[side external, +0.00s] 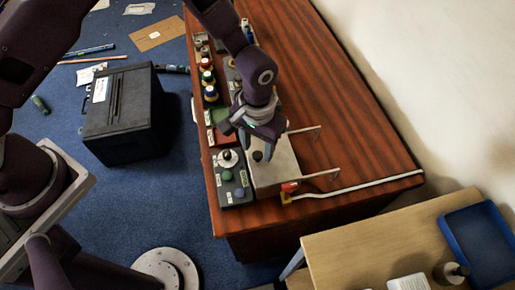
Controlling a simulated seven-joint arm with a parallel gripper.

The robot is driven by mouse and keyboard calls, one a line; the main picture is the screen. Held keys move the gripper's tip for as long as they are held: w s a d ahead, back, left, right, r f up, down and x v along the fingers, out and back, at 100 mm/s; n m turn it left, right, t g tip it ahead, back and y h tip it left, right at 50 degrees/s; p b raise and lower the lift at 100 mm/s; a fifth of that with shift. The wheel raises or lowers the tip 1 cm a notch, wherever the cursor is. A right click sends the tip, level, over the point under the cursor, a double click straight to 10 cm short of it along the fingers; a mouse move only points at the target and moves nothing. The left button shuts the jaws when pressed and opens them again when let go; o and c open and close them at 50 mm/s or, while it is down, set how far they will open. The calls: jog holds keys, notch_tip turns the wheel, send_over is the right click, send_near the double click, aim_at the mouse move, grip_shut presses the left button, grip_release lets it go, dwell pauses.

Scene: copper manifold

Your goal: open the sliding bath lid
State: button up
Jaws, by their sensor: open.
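The bath (279,181) is a pale metal box on the wooden bench, with its top facing up. A dark round knob (257,156) shows on its top, which looks like the sliding lid's handle. I cannot make out the lid's edges, and the lid looks closed. My gripper (259,150) points down over the box's top, close around or just above the knob. Its jaws are open, and nothing is held. Whether a finger touches the knob is too small to tell. My wrist hides the back part of the box.
A dark control panel (232,182) with knobs stands left of the box. The bench's right side (345,110) is clear.

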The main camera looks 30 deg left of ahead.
jog(key=shift+f, duration=0.95)
jog(key=shift+c, duration=0.5)
grip_shut()
